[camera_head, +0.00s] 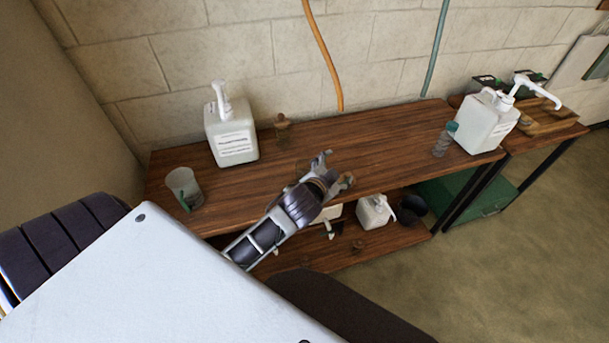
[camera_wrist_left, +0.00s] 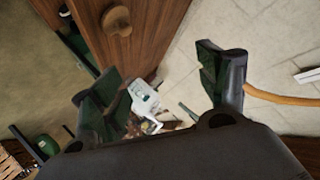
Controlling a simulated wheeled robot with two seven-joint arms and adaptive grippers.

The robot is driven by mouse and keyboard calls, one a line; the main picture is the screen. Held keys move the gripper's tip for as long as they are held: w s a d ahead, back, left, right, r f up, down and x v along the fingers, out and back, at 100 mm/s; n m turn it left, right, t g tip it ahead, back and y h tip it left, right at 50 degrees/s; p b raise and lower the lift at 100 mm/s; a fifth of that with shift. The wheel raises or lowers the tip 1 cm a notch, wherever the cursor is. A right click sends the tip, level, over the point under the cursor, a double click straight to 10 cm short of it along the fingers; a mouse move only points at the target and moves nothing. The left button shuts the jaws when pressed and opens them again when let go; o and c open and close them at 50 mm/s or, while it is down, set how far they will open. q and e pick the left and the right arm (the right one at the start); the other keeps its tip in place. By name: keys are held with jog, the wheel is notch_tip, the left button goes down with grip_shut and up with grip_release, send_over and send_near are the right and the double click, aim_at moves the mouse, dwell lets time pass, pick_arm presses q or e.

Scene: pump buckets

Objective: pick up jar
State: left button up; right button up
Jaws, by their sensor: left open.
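A clear jar with a teal cap (camera_head: 444,140) stands upright near the right end of the wooden table, beside a white pump bucket. My left gripper (camera_head: 335,172) is open and empty over the table's front edge, to the left of the jar and well apart from it. In the left wrist view its open fingers (camera_wrist_left: 160,72) frame a white container (camera_wrist_left: 144,97) farther off; I cannot clearly make out the jar there. My right gripper is not in view.
The wooden table (camera_head: 385,146) has a white pump bucket (camera_head: 231,137) at left, a clear cup (camera_head: 183,188) and a small wooden object (camera_head: 283,128). Another white pump bucket (camera_head: 487,122) is beside the jar. The lower shelf holds a white jug (camera_head: 374,212). The table's middle right is clear.

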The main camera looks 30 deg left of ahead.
pick_arm(q)
jog(key=w+d+r+m+t+h, duration=0.3)
jog(key=d+r+m+h, duration=0.25)
jog(key=r, duration=0.35)
jog(key=w+d+r+m+t+h, duration=0.3)
jog(key=d+r+m+t+h, duration=0.15)
jog(key=r+m, duration=0.3)
jog(key=s+d+r+m+g+h, duration=0.2)
jog(key=d+r+m+g+h, duration=0.1)
jog(key=d+m+g+h, duration=0.4)
jog(key=m+g+y, duration=1.4)
jog(key=m+y, duration=0.2)
jog(key=m, duration=0.2)
send_near(305, 161)
jog(key=s, duration=0.2)
jog(key=f, duration=0.4)
jog(key=d+f, duration=0.1)
jog(key=f, duration=0.2)
jog(key=shift+f, duration=0.35)
jog(key=shift+f+p, duration=0.15)
jog(key=shift+p, duration=0.15)
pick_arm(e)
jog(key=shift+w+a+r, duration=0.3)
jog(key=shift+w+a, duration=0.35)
